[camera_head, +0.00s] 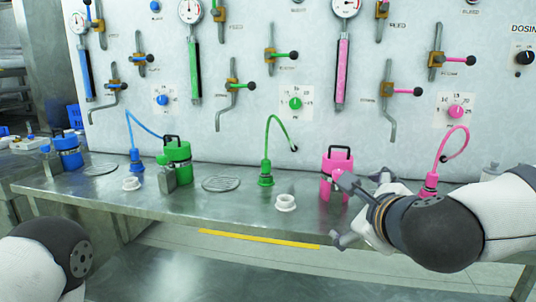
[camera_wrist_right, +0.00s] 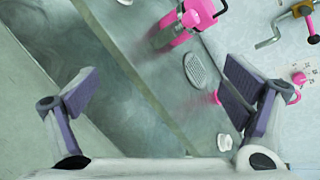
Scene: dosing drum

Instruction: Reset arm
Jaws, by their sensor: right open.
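My right gripper (camera_head: 343,210) is open and empty at the front right of the steel bench, by the pink canister (camera_head: 338,163). In the head view its upper finger overlaps the canister's lower right side. In the right wrist view the right gripper's open fingers (camera_wrist_right: 160,72) stand wide apart, and the pink canister (camera_wrist_right: 200,14) lies beyond them at the top, not between them. My left gripper is out of view; only a rounded part of my left arm shows at the lower left.
The steel bench (camera_head: 110,196) carries a green canister (camera_head: 178,152), a blue canister (camera_head: 67,152), drain grates, white caps (camera_head: 286,203) and coloured hose nozzles (camera_head: 265,180). A panel with gauges, valves and dials stands behind. A pink hose nozzle (camera_head: 431,182) is close to my right arm.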

